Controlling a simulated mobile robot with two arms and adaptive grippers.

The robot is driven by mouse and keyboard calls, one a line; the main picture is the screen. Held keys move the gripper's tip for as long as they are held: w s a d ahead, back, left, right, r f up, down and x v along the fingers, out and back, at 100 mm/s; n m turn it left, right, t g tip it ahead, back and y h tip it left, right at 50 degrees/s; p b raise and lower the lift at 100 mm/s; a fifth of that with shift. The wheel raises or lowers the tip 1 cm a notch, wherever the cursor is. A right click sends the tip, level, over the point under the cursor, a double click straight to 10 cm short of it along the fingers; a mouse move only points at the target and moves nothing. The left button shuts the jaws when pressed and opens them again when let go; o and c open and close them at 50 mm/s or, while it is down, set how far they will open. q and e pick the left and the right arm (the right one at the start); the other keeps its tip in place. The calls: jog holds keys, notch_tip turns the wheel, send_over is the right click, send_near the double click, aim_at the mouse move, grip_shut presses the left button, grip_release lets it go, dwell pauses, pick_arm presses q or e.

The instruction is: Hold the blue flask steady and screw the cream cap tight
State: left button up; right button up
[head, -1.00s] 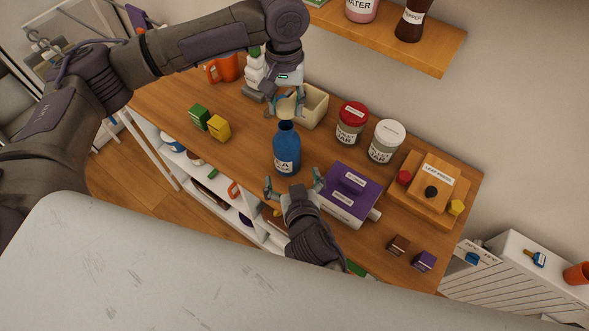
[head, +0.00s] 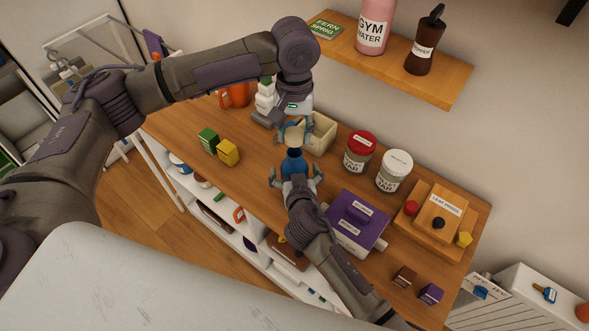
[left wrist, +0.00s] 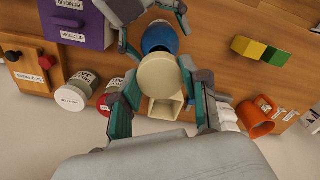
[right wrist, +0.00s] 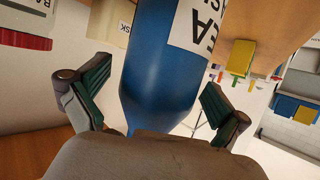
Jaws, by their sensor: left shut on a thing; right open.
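The blue flask (head: 293,166) stands upright on the wooden top; its label shows in the right wrist view, where the flask (right wrist: 160,70) fills the middle. My right gripper (head: 295,180) is open, with its fingers on either side of the flask and a visible gap between fingers and flask in the right wrist view. My left gripper (head: 293,130) is shut on the cream cap (head: 294,138) at the flask's top end. In the left wrist view the cap (left wrist: 158,74) hides part of the flask (left wrist: 160,37). I cannot tell whether cap and flask touch.
A cream open bin (head: 320,133) stands just behind the cap. A red-lidded jar (head: 359,152) and a white-lidded jar (head: 394,171) stand to the right. A purple box (head: 355,222) sits close to my right arm. Green and yellow blocks (head: 228,152) lie left, with bare wood between.

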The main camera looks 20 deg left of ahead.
jog(key=shift+w, duration=0.15)
jog(key=c, duration=1.6)
jog(key=shift+f, duration=0.1)
pick_arm(q)
jog(key=shift+f, duration=0.1)
pick_arm(e)
jog(key=shift+f, duration=0.15)
jog(key=o, duration=0.9)
jog(key=shift+c, duration=0.2)
jog(key=c, duration=0.6)
pick_arm(q)
jog(key=shift+f, duration=0.1)
jog(key=shift+f+n, duration=0.8)
jog(key=shift+f, duration=0.55)
